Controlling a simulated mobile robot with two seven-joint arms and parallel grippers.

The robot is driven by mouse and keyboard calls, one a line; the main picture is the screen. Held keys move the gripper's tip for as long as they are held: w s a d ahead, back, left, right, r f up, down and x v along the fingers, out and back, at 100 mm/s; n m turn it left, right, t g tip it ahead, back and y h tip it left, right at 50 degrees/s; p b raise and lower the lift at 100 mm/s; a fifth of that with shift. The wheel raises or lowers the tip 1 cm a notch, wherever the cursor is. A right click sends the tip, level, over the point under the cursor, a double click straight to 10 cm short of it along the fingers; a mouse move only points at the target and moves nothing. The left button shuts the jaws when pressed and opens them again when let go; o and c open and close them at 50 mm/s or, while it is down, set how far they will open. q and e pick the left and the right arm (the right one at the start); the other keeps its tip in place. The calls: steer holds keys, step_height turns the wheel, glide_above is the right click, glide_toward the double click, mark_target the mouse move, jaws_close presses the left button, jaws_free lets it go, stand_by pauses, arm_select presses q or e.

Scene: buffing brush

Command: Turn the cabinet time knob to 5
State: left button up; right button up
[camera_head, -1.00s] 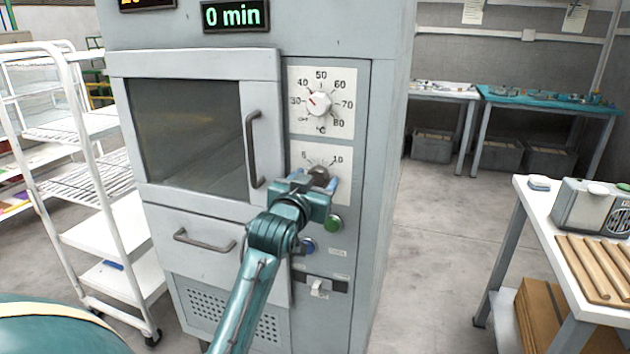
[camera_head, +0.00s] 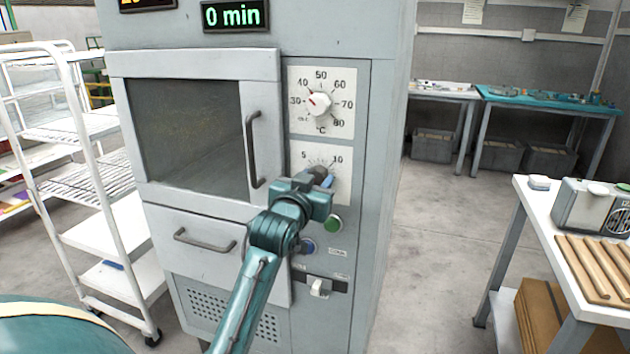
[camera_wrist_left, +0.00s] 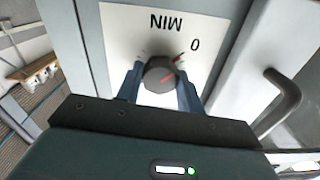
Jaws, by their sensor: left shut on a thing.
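The time knob (camera_wrist_left: 160,74) is dark and round with a red pointer line, on a white dial plate (camera_wrist_left: 125,30) marked MIN and 0 in the left wrist view, where the picture is upside down. The red line points toward the 0 side. In the head view the time dial (camera_head: 342,160) shows 5 and 10, and its knob (camera_head: 319,172) is partly hidden by my gripper. My left gripper (camera_wrist_left: 161,90) is shut on the knob, one blue finger on each side. The green display (camera_head: 232,15) reads 0 min. My right gripper is not in view.
The temperature knob (camera_head: 319,104) sits above the time dial. A door handle (camera_head: 254,149) is close to the left of my gripper. A green button (camera_head: 332,223), a blue button (camera_head: 307,247) and a switch (camera_head: 319,287) are below. A white rack (camera_head: 90,190) stands at left.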

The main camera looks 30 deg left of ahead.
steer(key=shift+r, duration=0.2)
arm_select(q)
steer(key=shift+r+m+p, duration=0.1)
steer(key=shift+m+p, duration=6.55)
steer(key=shift+m, duration=2.25)
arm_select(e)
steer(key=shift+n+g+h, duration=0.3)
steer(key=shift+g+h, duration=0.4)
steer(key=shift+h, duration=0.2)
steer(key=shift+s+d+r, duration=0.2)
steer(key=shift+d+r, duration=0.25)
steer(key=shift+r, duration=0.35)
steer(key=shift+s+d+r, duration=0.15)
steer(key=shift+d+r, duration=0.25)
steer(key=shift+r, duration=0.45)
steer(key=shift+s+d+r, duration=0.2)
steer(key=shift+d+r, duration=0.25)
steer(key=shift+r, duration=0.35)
arm_select(q)
steer(key=o, duration=1)
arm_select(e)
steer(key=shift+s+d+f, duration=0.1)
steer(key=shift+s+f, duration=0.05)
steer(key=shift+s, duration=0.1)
